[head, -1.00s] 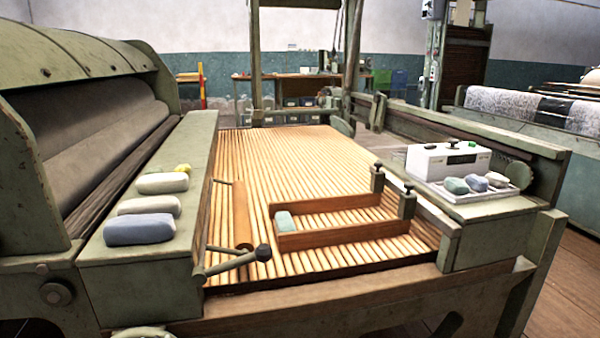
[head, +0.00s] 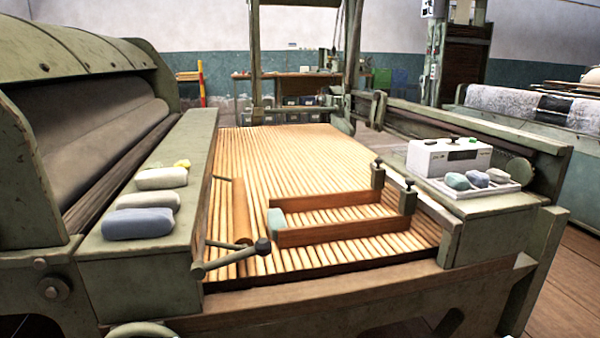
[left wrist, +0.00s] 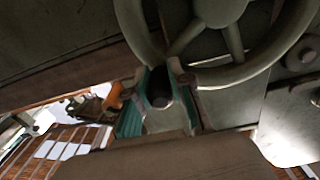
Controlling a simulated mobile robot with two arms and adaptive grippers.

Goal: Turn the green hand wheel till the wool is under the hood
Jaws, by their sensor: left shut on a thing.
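The pale green wool (head: 276,218) lies on the wooden slat lattice (head: 285,165), at the left end of the lane between two low wooden boards. The green hood (head: 75,55) curves over dark rollers at the left, with a ledge between it and the lattice. Only the top of the green hand wheel (head: 142,329) shows at the bottom edge; its rim and spokes fill the top of the left wrist view (left wrist: 262,68). There my left gripper (left wrist: 160,88) is shut on the wheel's handle at the rim. Neither gripper shows in the head view.
Several wool pieces (head: 140,223) lie on the left ledge (head: 185,205). A lever with a dark knob (head: 262,246) juts over the lattice's near left corner. A white box (head: 447,157) and a tray of wool pieces (head: 480,190) stand on the right ledge.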

